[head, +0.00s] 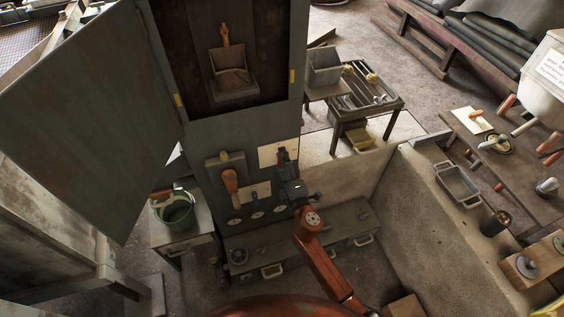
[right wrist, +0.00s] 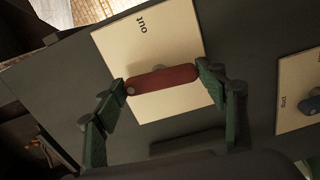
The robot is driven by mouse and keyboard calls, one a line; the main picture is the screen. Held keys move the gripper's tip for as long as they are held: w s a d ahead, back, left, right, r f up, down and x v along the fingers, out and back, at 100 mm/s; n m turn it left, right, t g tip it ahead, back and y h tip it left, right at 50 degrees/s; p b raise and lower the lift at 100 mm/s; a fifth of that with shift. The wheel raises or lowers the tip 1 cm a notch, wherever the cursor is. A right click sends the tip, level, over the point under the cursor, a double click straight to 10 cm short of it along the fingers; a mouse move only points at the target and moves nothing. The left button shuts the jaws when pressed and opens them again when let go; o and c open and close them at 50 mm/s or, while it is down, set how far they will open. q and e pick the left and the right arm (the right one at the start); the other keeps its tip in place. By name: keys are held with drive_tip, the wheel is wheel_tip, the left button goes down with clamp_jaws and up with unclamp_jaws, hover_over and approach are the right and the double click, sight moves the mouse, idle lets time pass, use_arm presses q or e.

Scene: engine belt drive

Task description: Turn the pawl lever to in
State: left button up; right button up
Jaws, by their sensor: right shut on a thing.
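The pawl lever (right wrist: 162,80) is a short dark red bar across a cream plate (right wrist: 160,38) on a grey panel in the right wrist view. The word "out" is printed at the plate's upper end; no "in" mark is readable. My right gripper (right wrist: 165,82) is shut on the lever, its green-padded fingers at the bar's two ends. In the head view my right gripper (head: 283,158) is at the cream plate (head: 268,153) on the front of the grey cabinet and hides the lever. My left gripper is out of view.
Beside it on the cabinet are a wooden-handled lever (head: 230,181) and several round dials (head: 257,216). A second labelled plate (right wrist: 296,112) is close on the right in the wrist view. The cabinet door (head: 85,110) stands open at left. A low bench (head: 340,222) runs below.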

drive_tip(key=shift+f+n, duration=0.1)
drive_tip(key=shift+n, duration=0.4)
drive_tip(key=o, duration=1.2)
drive_tip(key=shift+c, duration=0.2)
drive_tip(key=v, duration=1.2)
